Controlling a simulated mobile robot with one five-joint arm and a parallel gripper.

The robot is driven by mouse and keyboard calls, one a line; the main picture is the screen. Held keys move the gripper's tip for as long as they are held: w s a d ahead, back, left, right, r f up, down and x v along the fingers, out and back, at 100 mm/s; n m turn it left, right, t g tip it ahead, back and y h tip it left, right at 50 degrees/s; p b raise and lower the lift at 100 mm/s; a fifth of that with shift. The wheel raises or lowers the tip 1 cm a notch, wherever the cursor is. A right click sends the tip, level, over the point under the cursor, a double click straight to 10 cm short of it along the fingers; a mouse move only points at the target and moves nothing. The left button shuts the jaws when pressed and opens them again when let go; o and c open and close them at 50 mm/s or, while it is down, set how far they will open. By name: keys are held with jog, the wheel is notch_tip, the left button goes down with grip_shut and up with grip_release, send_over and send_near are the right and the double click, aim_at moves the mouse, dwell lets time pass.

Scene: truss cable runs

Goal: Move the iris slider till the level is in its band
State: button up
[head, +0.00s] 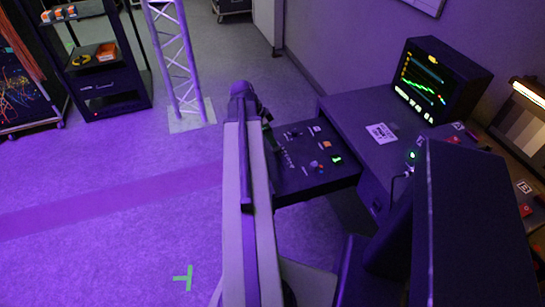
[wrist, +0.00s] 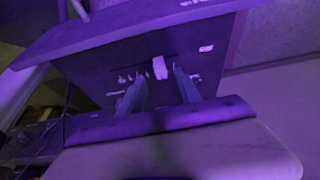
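The dark control panel (head: 320,175) is a shelf-like box attached to the left of the desk, with small knobs, lights and a lit green mark. In the wrist view, a pale upright slider knob (wrist: 160,68) stands on the panel face at a short dark slot; I take it as the iris slider. My gripper (wrist: 158,82) is open, with one finger on each side of the knob and visible gaps between. Contact is not visible. In the head view my arm hides the fingers. The monitor (head: 435,80) shows green and yellow traces; its level and band are too small to read.
The desk (head: 355,122) carries the monitor and a white label card (head: 381,133). A lit grey-strip chart (head: 525,120) stands at the right. A truss post (head: 178,60) and an equipment rack (head: 105,80) stand behind. The floor at left is clear, with green tape (head: 183,278).

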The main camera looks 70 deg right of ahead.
jog(key=b+x, duration=0.2)
jog(key=x, duration=0.2)
jog(key=shift+f+b, duration=0.2)
jog(key=shift+b, duration=0.15)
grip_shut()
dwell(1.1)
